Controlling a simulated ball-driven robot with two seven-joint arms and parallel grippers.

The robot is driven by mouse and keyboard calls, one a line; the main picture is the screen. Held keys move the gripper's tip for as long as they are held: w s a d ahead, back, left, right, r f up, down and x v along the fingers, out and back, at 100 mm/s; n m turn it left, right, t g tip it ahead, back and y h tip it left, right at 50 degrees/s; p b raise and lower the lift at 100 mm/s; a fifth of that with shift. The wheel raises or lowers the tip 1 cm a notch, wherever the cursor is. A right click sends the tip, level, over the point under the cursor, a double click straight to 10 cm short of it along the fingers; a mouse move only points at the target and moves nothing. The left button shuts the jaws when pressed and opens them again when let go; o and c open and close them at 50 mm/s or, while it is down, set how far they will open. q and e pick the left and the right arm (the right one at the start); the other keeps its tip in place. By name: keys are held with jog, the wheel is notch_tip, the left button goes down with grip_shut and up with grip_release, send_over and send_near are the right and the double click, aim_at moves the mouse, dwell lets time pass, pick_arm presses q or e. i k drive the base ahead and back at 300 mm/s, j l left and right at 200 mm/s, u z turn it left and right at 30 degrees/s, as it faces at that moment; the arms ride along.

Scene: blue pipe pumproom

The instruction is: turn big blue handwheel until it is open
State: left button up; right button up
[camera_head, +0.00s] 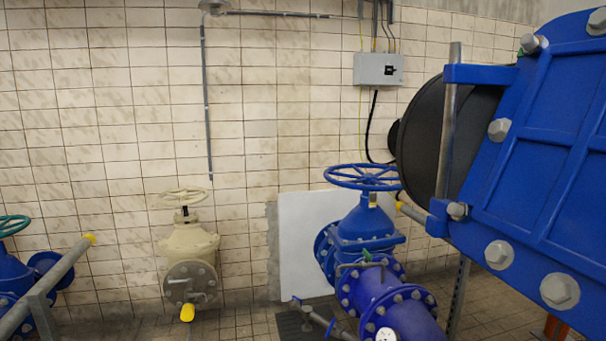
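The big blue handwheel (362,177) lies level on top of a blue valve body (366,226), right of the middle in the head view. Its rim and spokes show, with a short stem beneath it. Its right edge comes close to the large blue flanged housing in the picture. I cannot tell from this view how far the valve is open. Neither of my grippers is in view, and nothing touches the wheel.
A large blue bolted housing (540,170) fills the right side. A cream valve with a cream handwheel (184,197) stands at the wall. A teal handwheel (12,226) and a grey rail (48,285) are at left. A grey switch box (379,69) hangs above.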

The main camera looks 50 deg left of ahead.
aim_at(369, 181)
jog(key=u, duration=1.35)
jog(key=i+j, duration=0.25)
jog(key=j, duration=0.15)
jog(key=i+j, duration=0.25)
jog(key=j, duration=0.15)
jog(key=i+j+z, duration=0.1)
jog(key=i+j, duration=0.15)
jog(key=j, duration=0.15)
jog(key=i+j, duration=0.2)
jog(key=j, duration=0.2)
